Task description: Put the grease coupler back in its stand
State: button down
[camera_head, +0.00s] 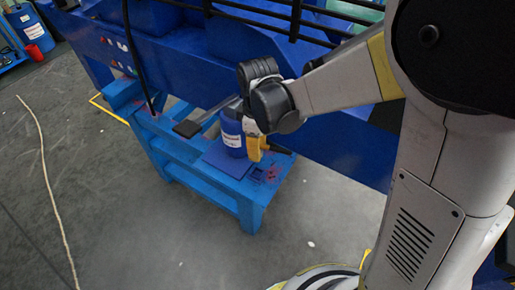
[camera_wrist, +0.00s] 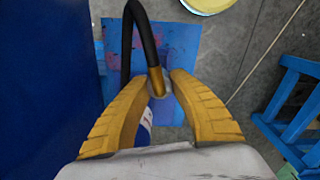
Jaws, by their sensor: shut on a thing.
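My gripper (camera_wrist: 158,82) has its two yellow fingers closed around the brass-coloured grease coupler (camera_wrist: 156,80). A black hose (camera_wrist: 146,30) runs from the coupler and arches up and to the left in the wrist view. In the head view my gripper (camera_head: 254,148) points down above the right part of a low blue bench (camera_head: 185,155); the coupler cannot be made out there. A small blue square socket (camera_head: 258,174), possibly the stand, sits on the bench just below the fingers. I cannot tell the gap between coupler and bench.
A blue container (camera_head: 231,136) with a white label stands on the bench beside my gripper. A flat black pad (camera_head: 187,128) is to its left. A large blue frame (camera_head: 190,55) rises behind. Grey floor (camera_head: 130,220) in front is mostly clear, with a pale rope (camera_head: 45,170).

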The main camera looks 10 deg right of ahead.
jog(key=shift+f, duration=0.55)
jog(key=b, duration=0.5)
send_over(257, 174)
jog(key=shift+f, duration=2.8)
jog(key=shift+f, duration=0.1)
jog(key=shift+f+b, duration=1.2)
jog(key=c, duration=1.2)
grip_release()
jog(key=shift+r, duration=0.1)
jog(key=shift+o, duration=0.2)
jog(key=shift+s, duration=0.1)
jog(key=shift+r, duration=0.1)
